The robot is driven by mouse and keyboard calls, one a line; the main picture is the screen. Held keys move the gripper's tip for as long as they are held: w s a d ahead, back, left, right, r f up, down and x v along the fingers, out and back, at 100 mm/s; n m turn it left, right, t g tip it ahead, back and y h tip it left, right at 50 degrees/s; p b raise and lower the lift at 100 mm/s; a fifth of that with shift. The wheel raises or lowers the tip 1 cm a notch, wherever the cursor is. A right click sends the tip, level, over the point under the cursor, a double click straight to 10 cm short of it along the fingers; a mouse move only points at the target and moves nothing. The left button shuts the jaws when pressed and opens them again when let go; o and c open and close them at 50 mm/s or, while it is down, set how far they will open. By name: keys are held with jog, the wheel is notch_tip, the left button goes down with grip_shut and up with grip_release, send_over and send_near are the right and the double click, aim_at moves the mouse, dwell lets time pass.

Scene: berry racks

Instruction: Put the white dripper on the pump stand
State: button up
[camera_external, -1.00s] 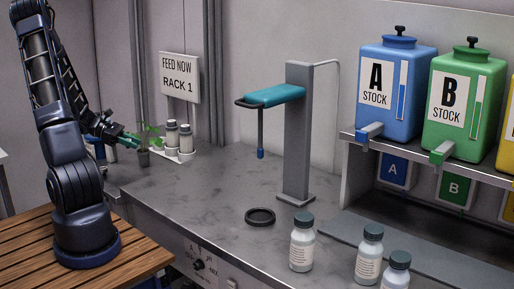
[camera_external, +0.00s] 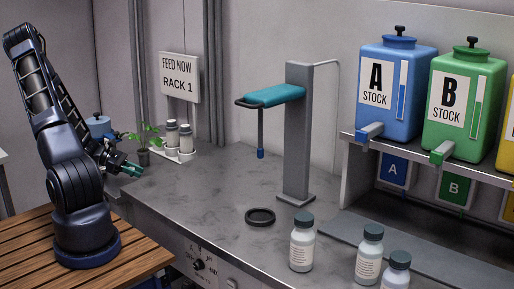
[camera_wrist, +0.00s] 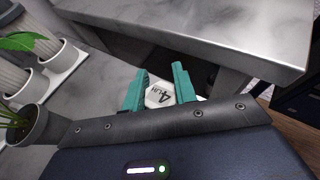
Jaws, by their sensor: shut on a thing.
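My gripper (camera_external: 132,169) is low at the left end of the counter, in front of the potted seedling. The dripper cannot be made out in the external view. The likely pump stand is the grey column (camera_external: 298,130) with a teal arm (camera_external: 272,96) on top, well to the right of my gripper. A thin rod with a blue tip hangs from that arm.
A black ring (camera_external: 260,217) lies on the counter (camera_external: 210,190) before the column. Stock tanks (camera_external: 394,95) sit on a shelf at right. A seedling pot (camera_external: 143,157) and a white rack (camera_external: 181,156) are near my gripper.

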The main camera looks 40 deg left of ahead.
jog(key=shift+f, duration=1.65)
jog(key=o, duration=0.9)
jog(key=shift+f, duration=0.1)
jog(key=shift+o, duration=0.2)
